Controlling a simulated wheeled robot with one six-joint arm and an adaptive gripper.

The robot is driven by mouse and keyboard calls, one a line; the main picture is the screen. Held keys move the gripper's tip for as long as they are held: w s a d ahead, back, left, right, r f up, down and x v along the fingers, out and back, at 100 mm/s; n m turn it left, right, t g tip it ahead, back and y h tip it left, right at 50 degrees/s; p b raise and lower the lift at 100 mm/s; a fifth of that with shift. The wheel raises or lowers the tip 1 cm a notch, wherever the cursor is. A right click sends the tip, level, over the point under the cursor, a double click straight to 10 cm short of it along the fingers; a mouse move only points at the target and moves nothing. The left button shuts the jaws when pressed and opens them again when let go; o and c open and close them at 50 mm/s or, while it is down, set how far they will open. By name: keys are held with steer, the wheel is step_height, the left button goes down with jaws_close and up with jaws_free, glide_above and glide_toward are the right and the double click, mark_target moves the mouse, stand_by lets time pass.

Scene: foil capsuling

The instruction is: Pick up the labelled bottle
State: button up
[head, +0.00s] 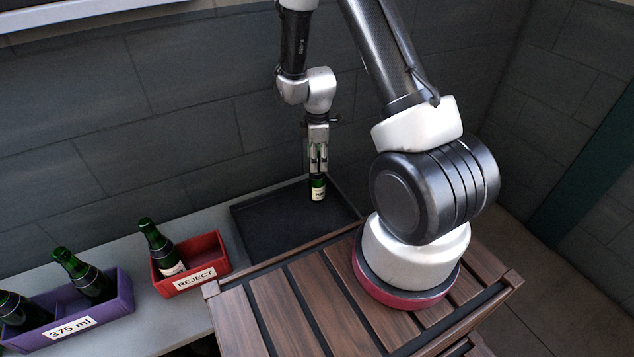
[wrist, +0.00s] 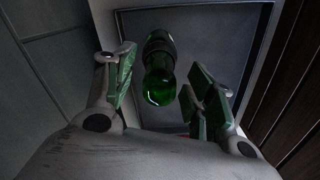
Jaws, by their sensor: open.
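The labelled bottle (head: 318,188) is green glass with a pale label and stands upright in the black tray (head: 265,232) near its back right side. My gripper (head: 318,165) is directly above it, pointing down, with its fingers at the height of the bottle's neck. In the wrist view the bottle (wrist: 160,72) shows between the two open fingers, with gaps on both sides and no contact that I can see. The bottle's upper part is partly hidden by the fingers in the head view.
A red crate labelled REJECT (head: 219,263) holds one green bottle (head: 158,246) left of the tray. A purple crate labelled 375 ml (head: 110,311) holds green bottles further left. A grey tiled wall (head: 180,100) stands close behind the tray. The rest of the tray is bare.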

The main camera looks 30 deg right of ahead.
steer(key=shift+c, duration=0.5)
jaws_close()
steer(key=shift+r, duration=0.1)
